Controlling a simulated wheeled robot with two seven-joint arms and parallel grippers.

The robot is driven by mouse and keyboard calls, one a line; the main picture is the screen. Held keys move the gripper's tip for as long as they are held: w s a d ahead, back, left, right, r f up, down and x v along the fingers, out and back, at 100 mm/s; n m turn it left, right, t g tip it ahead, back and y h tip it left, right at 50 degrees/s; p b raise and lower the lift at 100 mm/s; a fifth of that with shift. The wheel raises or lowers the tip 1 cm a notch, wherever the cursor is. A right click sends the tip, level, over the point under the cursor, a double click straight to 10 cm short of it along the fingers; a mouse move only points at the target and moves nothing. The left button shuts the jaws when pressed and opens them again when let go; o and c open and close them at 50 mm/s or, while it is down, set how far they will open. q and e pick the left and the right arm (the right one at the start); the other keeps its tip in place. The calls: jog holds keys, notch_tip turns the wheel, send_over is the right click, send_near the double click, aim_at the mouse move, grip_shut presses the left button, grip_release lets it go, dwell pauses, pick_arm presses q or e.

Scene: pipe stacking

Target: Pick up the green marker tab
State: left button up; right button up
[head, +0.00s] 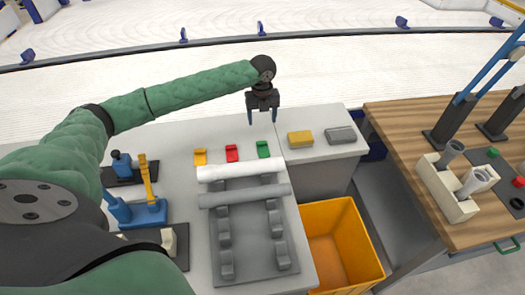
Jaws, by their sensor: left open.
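The green marker tab (263,149) lies on the light grey bench top, at the right end of a row with a red tab (232,153) and a yellow tab (200,157). My left gripper (263,117) is open and empty, pointing down, and shows just above the green tab in the picture. A gap of bench top shows between its fingertips and the tab. My right gripper is not in view.
A white pipe (240,169) and a grey pipe (245,195) lie across a grey rack (253,262) in front of the tabs. A yellow block (300,138) and a grey block (342,135) lie to the right. An orange bin (345,240) stands below.

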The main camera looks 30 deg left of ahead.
aim_at(262, 142)
pick_arm(q)
notch_tip(262, 142, down, 4)
jog(key=shift+r+b, duration=0.25)
jog(key=shift+b, duration=0.95)
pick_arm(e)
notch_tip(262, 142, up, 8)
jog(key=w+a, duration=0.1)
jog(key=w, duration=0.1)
pick_arm(q)
jog(key=shift+s+f+p, duration=0.1)
jog(key=shift+f+p, duration=0.4)
jog(key=shift+f, duration=0.7)
notch_tip(262, 142, down, 4)
jog(key=shift+s+f+p, duration=0.1)
jog(key=shift+f+p, duration=0.05)
jog(key=shift+p, duration=1)
jog(key=shift+f, duration=0.45)
jog(key=c, duration=1)
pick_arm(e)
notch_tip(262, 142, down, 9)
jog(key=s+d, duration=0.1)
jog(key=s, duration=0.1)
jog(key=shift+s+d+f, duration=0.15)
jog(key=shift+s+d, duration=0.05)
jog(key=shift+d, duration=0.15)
